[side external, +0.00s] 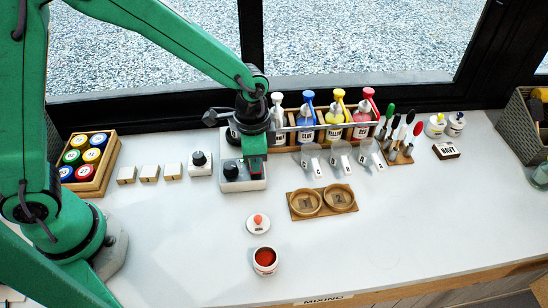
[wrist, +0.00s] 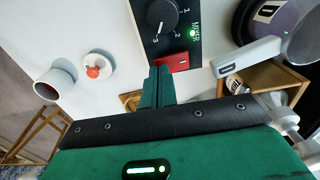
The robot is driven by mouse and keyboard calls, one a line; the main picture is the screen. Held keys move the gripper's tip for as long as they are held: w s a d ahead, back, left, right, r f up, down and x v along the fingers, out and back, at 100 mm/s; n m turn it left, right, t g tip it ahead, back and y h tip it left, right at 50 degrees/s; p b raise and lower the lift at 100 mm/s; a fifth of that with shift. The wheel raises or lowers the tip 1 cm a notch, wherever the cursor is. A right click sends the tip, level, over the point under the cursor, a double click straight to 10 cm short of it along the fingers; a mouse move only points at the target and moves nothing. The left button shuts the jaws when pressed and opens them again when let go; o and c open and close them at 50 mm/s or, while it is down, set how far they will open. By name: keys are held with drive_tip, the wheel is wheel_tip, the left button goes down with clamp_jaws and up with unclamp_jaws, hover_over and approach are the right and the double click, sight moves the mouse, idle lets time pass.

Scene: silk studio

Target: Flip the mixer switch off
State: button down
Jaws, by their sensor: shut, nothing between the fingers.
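The mixer (side external: 240,183) is a pale box with a black top panel, in the left middle of the table in the side view. In the wrist view its black panel (wrist: 150,40) carries a round knob (wrist: 162,15), a lit green lamp (wrist: 193,33) and a red rocker switch (wrist: 179,62). My gripper (wrist: 160,71) is shut and empty, its tips at the panel's edge just left of the red switch. I cannot tell whether they touch it. In the side view my gripper (side external: 255,166) hangs over the mixer's right part and hides the switch.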

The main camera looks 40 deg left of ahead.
drive_tip(key=shift+f, duration=0.45)
idle(0.3)
drive_tip(key=shift+r, duration=2.3)
drive_tip(key=shift+r, duration=0.1)
drive_tip(key=shift+a+r, duration=0.15)
drive_tip(key=s+a+r+n+t, duration=0.5)
drive_tip(key=s+a+r+n, duration=0.4)
drive_tip(key=s+a+r, duration=0.5)
drive_tip(key=shift+a+r+t, duration=0.3)
drive_tip(key=shift+a, duration=0.5)
